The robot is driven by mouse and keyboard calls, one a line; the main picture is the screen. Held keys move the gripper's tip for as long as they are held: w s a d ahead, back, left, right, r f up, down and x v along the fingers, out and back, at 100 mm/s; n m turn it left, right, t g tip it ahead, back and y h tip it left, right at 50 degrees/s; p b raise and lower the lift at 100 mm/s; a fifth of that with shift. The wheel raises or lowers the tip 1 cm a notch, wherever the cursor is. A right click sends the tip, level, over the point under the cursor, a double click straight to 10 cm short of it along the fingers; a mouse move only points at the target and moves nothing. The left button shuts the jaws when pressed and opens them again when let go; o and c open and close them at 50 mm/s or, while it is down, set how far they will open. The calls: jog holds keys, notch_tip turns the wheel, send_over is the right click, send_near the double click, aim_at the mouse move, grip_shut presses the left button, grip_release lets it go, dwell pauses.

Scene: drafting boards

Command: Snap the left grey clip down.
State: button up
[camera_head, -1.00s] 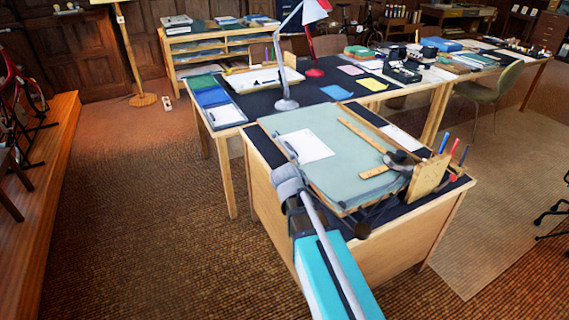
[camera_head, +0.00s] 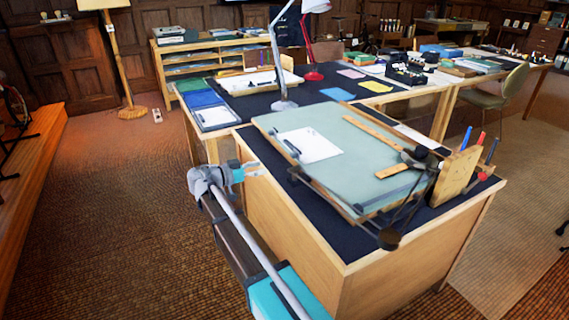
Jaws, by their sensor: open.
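A tilted drafting board (camera_head: 375,150) with a pale green surface sits on the near desk. A white sheet (camera_head: 316,147) lies on its left part. A small dark grey clip (camera_head: 291,148) is at the sheet's left edge; whether it is raised or down is too small to tell. I cannot make out a second clip on the sheet. My gripper (camera_head: 258,170) is small in view, open and empty, beyond my grey wrist and teal link. It appears left of the board, near the desk's left edge and apart from the clip.
A wooden T-square (camera_head: 379,133) lies on the board's right side. A wooden pen block (camera_head: 456,176) with several pens stands at the desk's right. A dark lever with a round knob (camera_head: 388,239) juts from the board's front. Carpet left of the desk is clear.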

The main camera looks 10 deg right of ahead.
aim_at(291, 155)
jog(key=shift+w+a+r+m+h, duration=0.15)
jog(key=shift+w+a+m+h, duration=0.15)
jog(key=shift+w+a, duration=0.3)
jog(key=shift+s, duration=0.1)
jog(key=x, duration=1.3)
jog(key=shift+w+d, duration=0.2)
jog(key=shift+d, duration=0.05)
grip_shut()
